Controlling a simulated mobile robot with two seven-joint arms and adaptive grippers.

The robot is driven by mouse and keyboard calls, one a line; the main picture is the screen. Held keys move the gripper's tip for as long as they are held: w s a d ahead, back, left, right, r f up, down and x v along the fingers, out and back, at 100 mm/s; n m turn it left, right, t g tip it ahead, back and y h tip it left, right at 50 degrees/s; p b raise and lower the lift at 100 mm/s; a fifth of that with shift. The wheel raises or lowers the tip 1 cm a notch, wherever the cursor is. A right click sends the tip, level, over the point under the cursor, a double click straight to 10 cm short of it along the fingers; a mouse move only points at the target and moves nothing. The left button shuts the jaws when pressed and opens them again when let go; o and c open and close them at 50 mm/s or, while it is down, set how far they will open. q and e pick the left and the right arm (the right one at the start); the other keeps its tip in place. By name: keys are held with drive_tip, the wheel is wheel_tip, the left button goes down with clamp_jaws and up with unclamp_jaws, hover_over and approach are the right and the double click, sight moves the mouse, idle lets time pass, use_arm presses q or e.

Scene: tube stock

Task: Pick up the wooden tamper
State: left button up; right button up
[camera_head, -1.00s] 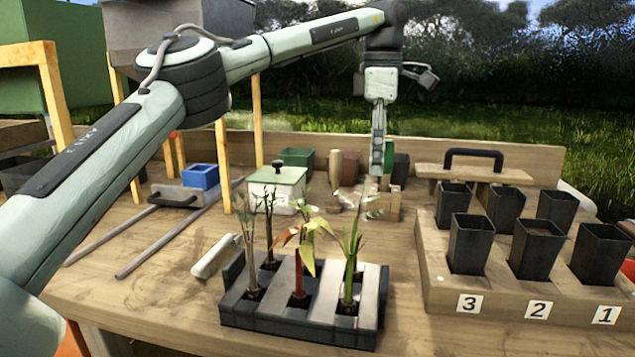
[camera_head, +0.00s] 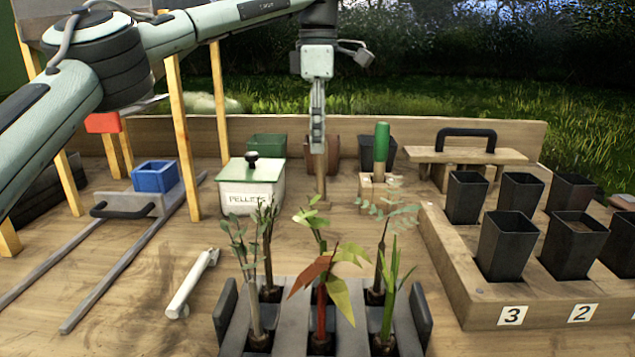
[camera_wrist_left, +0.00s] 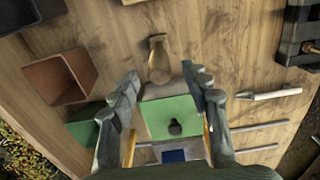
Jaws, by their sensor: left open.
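The wooden tamper (camera_head: 322,187) stands upright on the table in the head view. My right gripper is in neither view.
A green-lidded pellets box (camera_head: 250,190) stands left of the tamper, and a green-handled tool (camera_head: 381,146) in a wooden block is at its right. A reddish-brown pot (camera_head: 335,150) is behind. Seedlings in a dark tray (camera_head: 421,312) stand in front.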

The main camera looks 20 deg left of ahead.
sight(321, 173)
use_arm(q)
drive_tip(key=f, duration=0.4)
drive_tip(key=shift+d+f, duration=0.35)
drive_tip(key=shift+d, duration=0.05)
drive_tip(key=shift+w+f, duration=0.1)
drive_tip(key=shift+f, duration=0.85)
drive_tip(key=c, duration=1)
clamp_jaws()
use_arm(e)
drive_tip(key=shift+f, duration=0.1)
